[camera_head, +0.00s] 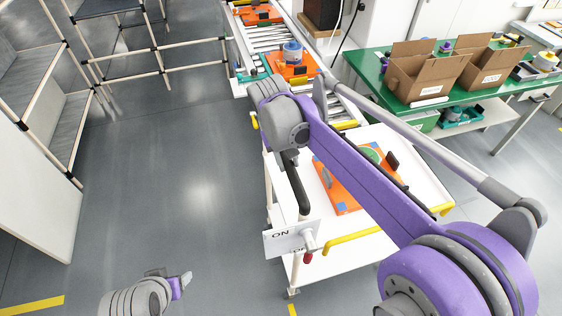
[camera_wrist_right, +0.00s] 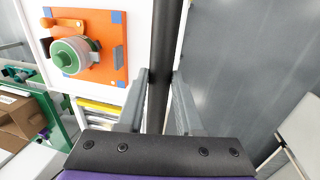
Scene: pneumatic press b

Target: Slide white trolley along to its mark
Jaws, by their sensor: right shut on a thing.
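The white trolley (camera_head: 425,180) stands beside the roller conveyor in the head view. On its top lies an orange plate (camera_head: 335,193) with a green round part; the plate also shows in the wrist view (camera_wrist_right: 98,70). My right gripper (camera_head: 290,160) is shut on the trolley's dark handle bar (camera_head: 299,192). In the right wrist view the bar (camera_wrist_right: 160,65) stands upright between the two grey fingers (camera_wrist_right: 158,105). My left gripper (camera_head: 182,284) is low at the bottom left, away from the trolley; its jaw opening is not clear. I cannot tell which floor marking is the trolley's mark.
A roller conveyor (camera_head: 267,37) carries orange plates behind the trolley. A green table (camera_head: 390,105) with cardboard boxes (camera_head: 425,75) stands at the right. Pipe-frame racks (camera_head: 160,60) stand at the left. Yellow floor tape (camera_head: 35,305) shows at the lower left. The floor left of the trolley is clear.

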